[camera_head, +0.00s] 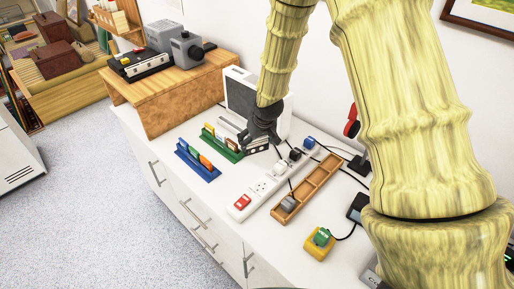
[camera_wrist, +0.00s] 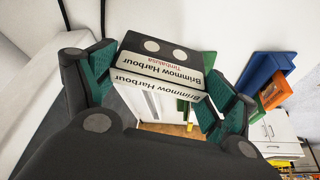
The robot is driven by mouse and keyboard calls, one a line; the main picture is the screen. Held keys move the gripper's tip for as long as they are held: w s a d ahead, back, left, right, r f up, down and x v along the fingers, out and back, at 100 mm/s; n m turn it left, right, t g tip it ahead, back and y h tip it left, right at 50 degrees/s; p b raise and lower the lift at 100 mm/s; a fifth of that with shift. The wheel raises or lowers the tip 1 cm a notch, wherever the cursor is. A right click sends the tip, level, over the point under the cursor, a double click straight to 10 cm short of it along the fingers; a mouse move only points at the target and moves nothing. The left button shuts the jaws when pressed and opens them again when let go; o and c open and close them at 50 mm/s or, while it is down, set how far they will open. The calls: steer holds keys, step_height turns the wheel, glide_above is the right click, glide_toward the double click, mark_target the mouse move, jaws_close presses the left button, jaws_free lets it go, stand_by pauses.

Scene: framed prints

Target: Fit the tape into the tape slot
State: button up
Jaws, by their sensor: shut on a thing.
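My gripper (camera_head: 263,130) is shut on a black tape with a white label reading "Brimmow Harbour" and two white round spots. In the wrist view, the tape (camera_wrist: 170,65) sits between the two green finger pads of my gripper (camera_wrist: 163,85). In the head view, the tape (camera_head: 257,148) is just below the fingers, over the white counter beside the green rack (camera_head: 238,155). The green rack holds upright pieces in several colours. I cannot tell which opening is the tape slot; my gripper and arm hide part of the area behind it.
A blue rack (camera_head: 205,173) with upright pieces stands left of the green one. A white power strip (camera_head: 260,187), a long wooden tray (camera_head: 318,181) and a yellow box (camera_head: 315,251) lie to the right, with cables. A wooden stand (camera_head: 180,100) bears machines; a grey-white box (camera_head: 241,92) stands behind.

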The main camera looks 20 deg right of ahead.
mark_target(257, 145)
steer(key=shift+f+p, duration=0.3)
steer(key=shift+f, duration=1.6)
steer(key=shift+f, duration=0.15)
steer(key=o, duration=0.9)
